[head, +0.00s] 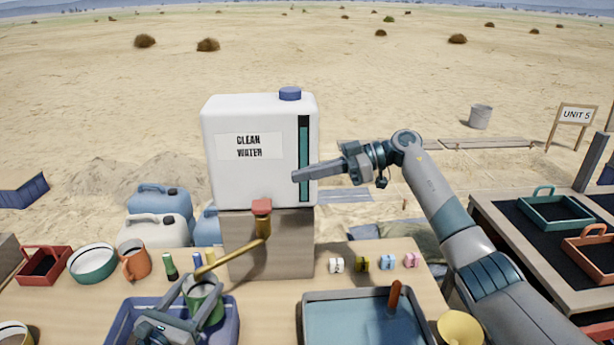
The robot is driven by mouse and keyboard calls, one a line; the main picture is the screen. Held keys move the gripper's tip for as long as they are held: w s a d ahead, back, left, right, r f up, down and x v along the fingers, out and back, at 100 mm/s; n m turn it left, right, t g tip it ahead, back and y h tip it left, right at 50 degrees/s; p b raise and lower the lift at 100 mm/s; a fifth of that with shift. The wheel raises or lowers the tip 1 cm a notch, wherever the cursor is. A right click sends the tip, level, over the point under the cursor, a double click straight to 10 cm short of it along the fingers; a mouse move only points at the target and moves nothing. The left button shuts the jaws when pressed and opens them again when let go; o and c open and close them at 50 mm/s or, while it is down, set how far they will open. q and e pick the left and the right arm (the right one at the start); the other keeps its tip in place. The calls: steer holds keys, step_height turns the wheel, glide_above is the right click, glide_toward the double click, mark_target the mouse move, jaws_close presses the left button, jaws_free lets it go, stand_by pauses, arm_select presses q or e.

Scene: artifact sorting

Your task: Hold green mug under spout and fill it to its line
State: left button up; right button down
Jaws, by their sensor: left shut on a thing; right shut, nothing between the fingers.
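A white water container (222,180) labelled "CLEAN WATER" stands on a block behind the table. Its brass spout (232,260) with a red tap handle (262,206) slopes down to the left. My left gripper (188,292) is shut on the green mug (206,310) and holds it at the spout's lower end, over the blue bin. The mug's fill line and the inside level cannot be made out. My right gripper (296,176) is shut and empty, pointing left in front of the container's dark level strip (304,140).
A blue bin (232,318) is below the mug. A water-filled basin (330,296) stands to its right, with a yellow funnel (460,327) beside it. An orange mug (134,262), a white-green bowl (92,264) and small bottles (170,268) stand left; several small blocks (362,263) line the back.

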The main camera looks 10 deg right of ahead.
glide_above(262, 207)
steer(key=d, duration=0.3)
steer(key=f, duration=0.2)
steer(key=shift+w+f, duration=0.2)
steer(key=shift+f, duration=0.8)
steer(key=shift+w+f, duration=0.2)
steer(key=shift+f, duration=0.75)
